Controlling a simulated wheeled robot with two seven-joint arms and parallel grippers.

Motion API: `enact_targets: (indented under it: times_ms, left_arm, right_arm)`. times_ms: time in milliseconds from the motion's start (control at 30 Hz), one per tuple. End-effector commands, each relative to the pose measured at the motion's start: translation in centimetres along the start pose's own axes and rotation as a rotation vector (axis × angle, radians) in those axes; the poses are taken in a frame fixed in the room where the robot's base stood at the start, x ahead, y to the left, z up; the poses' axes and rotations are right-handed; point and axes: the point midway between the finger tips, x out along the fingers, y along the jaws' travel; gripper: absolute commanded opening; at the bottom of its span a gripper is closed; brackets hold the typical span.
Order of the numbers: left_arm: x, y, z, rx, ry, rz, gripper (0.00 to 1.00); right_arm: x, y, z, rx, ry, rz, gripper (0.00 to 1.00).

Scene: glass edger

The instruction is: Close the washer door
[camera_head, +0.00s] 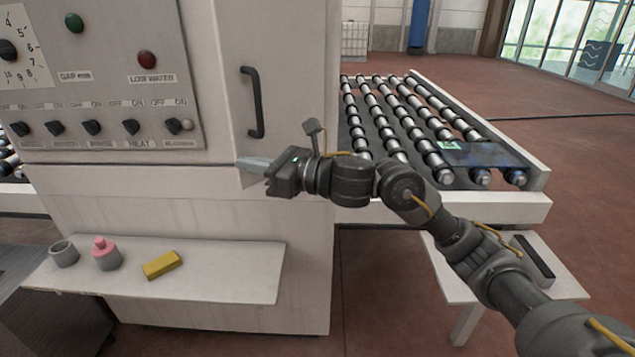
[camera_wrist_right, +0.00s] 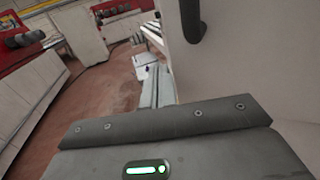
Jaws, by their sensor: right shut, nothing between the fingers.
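The washer door (camera_head: 285,40) is the pale panel right of the control panel. Its left edge stands out from the machine front, so it looks slightly ajar; the size of the gap is hard to tell. A black vertical handle (camera_head: 254,102) is on it, and the handle's lower end shows at the top of the right wrist view (camera_wrist_right: 192,20). My right gripper (camera_head: 240,162) is shut and empty, below the handle at the door's lower left corner. Its fingers point left; I cannot tell whether they touch the door. My left gripper is out of view.
A control panel (camera_head: 100,97) with knobs and lamps is at left. A roller conveyor (camera_head: 540,205) stands at right, behind my right arm.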

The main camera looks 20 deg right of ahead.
Motion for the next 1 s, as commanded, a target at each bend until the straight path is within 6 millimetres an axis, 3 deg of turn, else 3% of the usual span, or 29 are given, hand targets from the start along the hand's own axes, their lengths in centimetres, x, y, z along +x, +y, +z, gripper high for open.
enact_targets:
  times_ms: [633, 867, 1000]
  left_arm:
    - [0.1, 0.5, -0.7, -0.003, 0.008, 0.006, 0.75]
    - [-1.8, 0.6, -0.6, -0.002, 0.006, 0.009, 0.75]
    - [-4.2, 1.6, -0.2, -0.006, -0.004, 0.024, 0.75]
  right_arm:
    - [-0.1, -0.5, 0.3, -0.001, 0.001, -0.01, 0.0]
    - [-0.1, -0.4, 4.2, -0.004, -0.001, -0.011, 0.0]
    - [-1.4, 1.8, 7.2, -0.005, 0.0, -0.008, 0.0]
